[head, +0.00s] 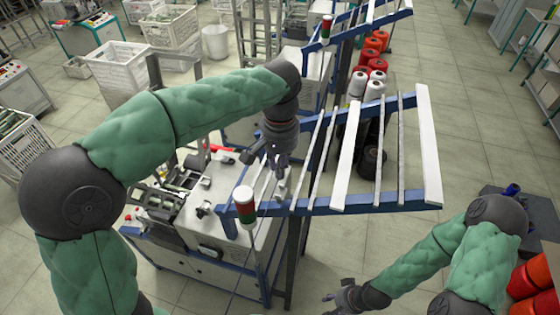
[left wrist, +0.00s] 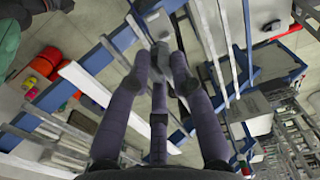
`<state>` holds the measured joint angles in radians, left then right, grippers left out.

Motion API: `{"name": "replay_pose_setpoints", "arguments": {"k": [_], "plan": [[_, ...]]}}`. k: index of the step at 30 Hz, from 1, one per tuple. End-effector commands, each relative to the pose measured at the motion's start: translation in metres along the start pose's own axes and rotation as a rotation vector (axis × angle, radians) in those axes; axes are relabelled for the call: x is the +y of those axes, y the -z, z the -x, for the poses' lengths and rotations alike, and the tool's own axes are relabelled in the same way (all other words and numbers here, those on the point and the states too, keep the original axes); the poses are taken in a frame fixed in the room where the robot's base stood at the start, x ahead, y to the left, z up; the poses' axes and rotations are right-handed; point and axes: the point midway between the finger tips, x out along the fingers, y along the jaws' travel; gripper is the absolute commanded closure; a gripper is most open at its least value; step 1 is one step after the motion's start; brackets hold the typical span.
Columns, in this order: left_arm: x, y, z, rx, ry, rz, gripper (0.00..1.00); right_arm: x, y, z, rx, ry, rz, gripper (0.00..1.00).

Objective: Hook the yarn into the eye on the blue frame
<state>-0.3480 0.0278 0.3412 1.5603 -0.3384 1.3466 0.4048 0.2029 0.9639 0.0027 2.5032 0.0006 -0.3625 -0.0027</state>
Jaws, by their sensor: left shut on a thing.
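The blue frame (head: 385,208) stands above the winding machine and carries long pale slats. Its blue bars also cross the left wrist view (left wrist: 232,112). My left gripper (head: 277,172) points down beside the frame's left end, over the machine top. In the left wrist view its fingers (left wrist: 160,62) are closed together near a blue bar. The yarn is too thin to make out clearly at the fingertips. The eye on the frame cannot be picked out. My right gripper (head: 334,298) is low at the bottom, away from the frame; its fingers are small and unclear.
The winding machine (head: 215,215) stands under the frame, with a red-and-green signal lamp (head: 244,204) close to my left gripper. White and red yarn cones (head: 358,84) stand behind the frame. Orange containers (head: 530,277) lie at the lower right. Open floor (head: 460,140) lies right of the frame.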

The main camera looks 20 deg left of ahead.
Motion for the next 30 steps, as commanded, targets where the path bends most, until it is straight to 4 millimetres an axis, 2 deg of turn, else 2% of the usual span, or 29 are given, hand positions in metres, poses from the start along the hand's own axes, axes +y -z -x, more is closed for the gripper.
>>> {"name": "replay_pose_setpoints", "arguments": {"k": [1,7,11,30], "plan": [[0.0,0.0,-0.011,-0.001,0.0,0.0,1.0,0.003,0.001,-0.009,0.0,0.0,0.0,0.6],[0.0,0.0,-0.034,0.0,0.0,0.001,1.0,0.01,0.001,-0.027,0.0,0.0,0.0,0.6],[0.0,0.0,-0.028,0.001,0.0,0.001,1.0,0.008,0.001,-0.022,0.0,0.0,0.0,0.6],[-0.001,0.001,-0.028,0.001,0.0,0.0,1.0,0.007,0.001,-0.018,0.0,0.0,0.0,0.6]]}}
